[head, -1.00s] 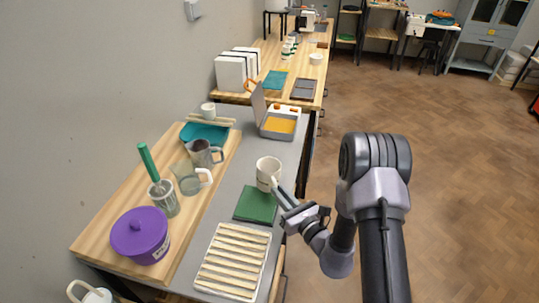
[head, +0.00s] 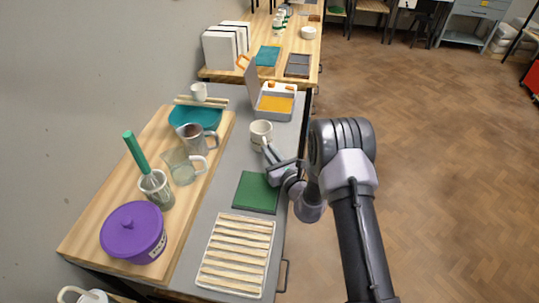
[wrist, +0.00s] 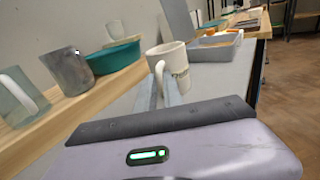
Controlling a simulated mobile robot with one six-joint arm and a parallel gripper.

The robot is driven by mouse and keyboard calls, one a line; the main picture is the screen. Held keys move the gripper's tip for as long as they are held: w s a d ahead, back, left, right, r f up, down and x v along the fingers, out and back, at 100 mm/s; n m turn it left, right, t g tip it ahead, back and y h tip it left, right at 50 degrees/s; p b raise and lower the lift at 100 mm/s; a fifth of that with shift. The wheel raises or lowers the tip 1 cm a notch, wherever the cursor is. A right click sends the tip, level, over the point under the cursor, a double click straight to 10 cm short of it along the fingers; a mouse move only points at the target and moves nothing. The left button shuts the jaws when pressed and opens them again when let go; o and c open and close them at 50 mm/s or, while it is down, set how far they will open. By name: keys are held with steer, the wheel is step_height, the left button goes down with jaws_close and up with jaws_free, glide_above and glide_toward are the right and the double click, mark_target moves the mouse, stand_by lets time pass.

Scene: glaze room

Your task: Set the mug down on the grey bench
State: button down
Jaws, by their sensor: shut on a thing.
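The cream mug (head: 261,130) is upright over the grey bench (head: 222,192), beyond the green square mat. My gripper (head: 268,150) is shut on the mug's handle from the near side. In the wrist view the mug (wrist: 176,60) is just ahead of the gripper (wrist: 160,92), with its handle between the fingers. I cannot tell whether the mug's base touches the bench or hangs slightly above it.
The green mat (head: 256,192) and a ribbed tray (head: 237,255) lie nearer. An open grey case (head: 275,114) stands beyond the mug. On the wooden board (head: 90,223) at left are a purple pot (head: 133,236), jugs (head: 183,167) and a teal bowl (head: 195,115). Bare bench lies around the mug.

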steer(key=shift+r, duration=0.15)
steer(key=c, duration=1.5)
jaws_free()
